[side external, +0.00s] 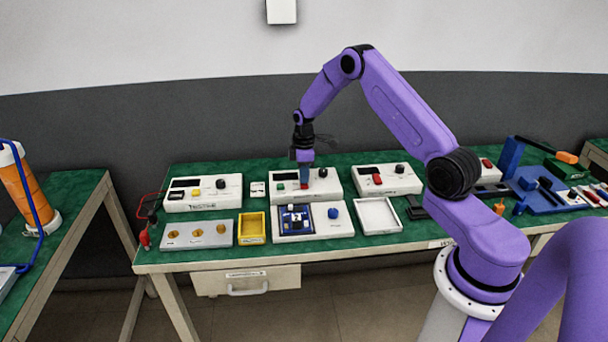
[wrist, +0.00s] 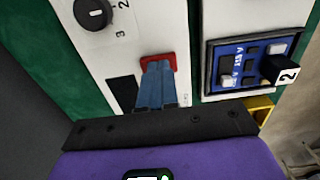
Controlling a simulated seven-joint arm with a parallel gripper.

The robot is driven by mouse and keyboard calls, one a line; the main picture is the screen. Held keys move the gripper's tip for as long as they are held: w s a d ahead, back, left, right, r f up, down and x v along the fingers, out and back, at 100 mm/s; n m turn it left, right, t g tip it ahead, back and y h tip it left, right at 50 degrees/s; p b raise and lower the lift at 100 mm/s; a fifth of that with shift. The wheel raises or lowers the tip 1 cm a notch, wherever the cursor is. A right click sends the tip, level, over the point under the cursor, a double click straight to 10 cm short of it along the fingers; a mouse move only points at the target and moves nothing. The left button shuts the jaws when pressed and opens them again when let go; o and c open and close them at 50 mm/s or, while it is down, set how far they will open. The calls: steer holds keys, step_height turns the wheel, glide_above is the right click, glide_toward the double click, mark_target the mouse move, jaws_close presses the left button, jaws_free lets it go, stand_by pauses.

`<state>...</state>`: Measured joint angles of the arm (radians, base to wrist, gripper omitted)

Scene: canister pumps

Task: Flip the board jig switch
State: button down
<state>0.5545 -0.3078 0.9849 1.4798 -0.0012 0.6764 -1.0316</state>
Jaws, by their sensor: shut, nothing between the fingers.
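The board jig (side external: 318,232) is a white plate with a blue board (side external: 287,216) in a dark frame and a blue knob. The blue board also shows in the wrist view (wrist: 236,62), with small white and dark parts and a black block (wrist: 279,70) marked 2. Behind the jig stands a white box (side external: 282,190) with a dark display, a red switch (wrist: 160,60) and a black knob. My gripper (side external: 304,184) is shut and empty, pointing down at the red switch. In the wrist view its blue fingertips (wrist: 157,68) overlap the switch and partly hide it; I cannot tell whether they touch.
Similar white boxes stand left (side external: 203,194) and right (side external: 388,180) of the middle one. A yellow tray (side external: 251,239) and a white tray (side external: 378,230) flank the jig. A plate with brass knobs (side external: 182,242) is at the left.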

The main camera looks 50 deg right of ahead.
step_height(320, 180, up, 14)
stand_by(0.6)
steer(key=shift+w+d, duration=0.5)
steer(key=shift+f, duration=0.1)
step_height(320, 180, down, 14)
steer(key=shift+r, duration=0.1)
stand_by(0.7)
